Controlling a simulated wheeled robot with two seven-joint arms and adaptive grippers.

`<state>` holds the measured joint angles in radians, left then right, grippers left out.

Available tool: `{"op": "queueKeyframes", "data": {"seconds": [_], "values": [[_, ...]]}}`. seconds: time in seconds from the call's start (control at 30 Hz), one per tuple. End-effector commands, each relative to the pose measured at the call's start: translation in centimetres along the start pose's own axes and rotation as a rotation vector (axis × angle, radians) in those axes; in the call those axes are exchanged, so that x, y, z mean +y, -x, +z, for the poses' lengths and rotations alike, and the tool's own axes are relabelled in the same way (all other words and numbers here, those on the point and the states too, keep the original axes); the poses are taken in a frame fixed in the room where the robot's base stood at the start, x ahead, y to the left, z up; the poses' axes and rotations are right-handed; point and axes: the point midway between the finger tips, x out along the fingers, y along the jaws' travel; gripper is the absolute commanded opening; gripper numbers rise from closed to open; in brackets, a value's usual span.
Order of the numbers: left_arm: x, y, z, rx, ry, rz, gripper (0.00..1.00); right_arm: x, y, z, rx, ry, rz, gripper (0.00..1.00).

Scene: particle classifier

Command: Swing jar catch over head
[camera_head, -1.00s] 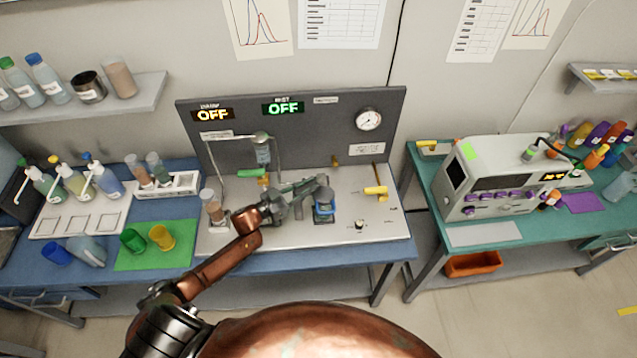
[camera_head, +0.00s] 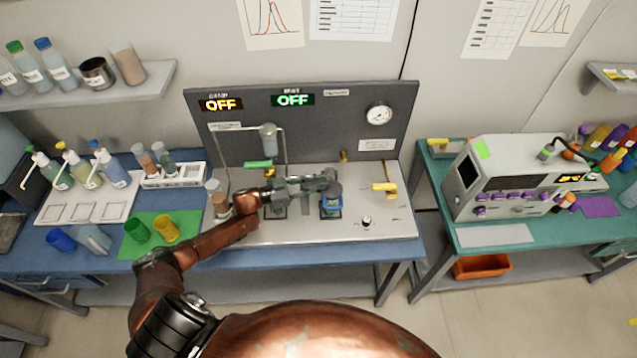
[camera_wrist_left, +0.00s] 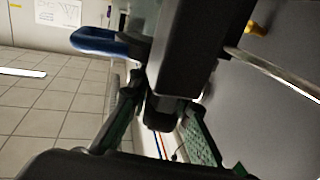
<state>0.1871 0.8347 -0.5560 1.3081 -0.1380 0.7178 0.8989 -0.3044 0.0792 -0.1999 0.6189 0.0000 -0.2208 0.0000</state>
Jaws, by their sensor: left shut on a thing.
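My left gripper (camera_head: 328,188) reaches in from the left over the pale deck of the bench unit (camera_head: 290,228). It is shut on a dark part with a blue end, which I take for the jar catch (camera_head: 331,205). In the left wrist view, the blue end of the catch (camera_wrist_left: 105,42) sticks out to the left of a dark block. That block lies between the green fingers of my left gripper (camera_wrist_left: 160,125). The exact contact is hidden. A clear vessel (camera_head: 269,138) hangs on the frame behind. My right gripper is not in view.
A yellow valve handle (camera_head: 384,187) is right of the gripper and a green handle (camera_head: 258,164) is behind it. A capped jar (camera_head: 217,197) stands near my forearm. Green and yellow cups (camera_head: 165,229) stand on a green mat. The deck's front right is mostly clear.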

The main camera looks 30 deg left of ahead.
Motion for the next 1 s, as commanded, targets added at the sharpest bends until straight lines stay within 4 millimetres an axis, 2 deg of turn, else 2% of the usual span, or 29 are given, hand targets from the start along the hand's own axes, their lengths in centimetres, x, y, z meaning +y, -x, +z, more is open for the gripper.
{"op": "queueKeyframes", "data": {"seconds": [0.27,0.57,0.67,1.0], "values": [[0.1,0.0,0.0,0.0,0.0,0.0,0.35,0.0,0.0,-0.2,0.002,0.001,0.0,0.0],[0.0,0.2,0.0,0.0,0.0,-0.001,0.36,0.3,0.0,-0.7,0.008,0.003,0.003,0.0],[0.0,1.1,0.1,-0.002,0.0,-0.002,0.36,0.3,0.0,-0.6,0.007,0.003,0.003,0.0],[0.0,6.3,0.1,-0.001,0.0,-0.001,0.36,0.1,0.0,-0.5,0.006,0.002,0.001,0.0]]}}
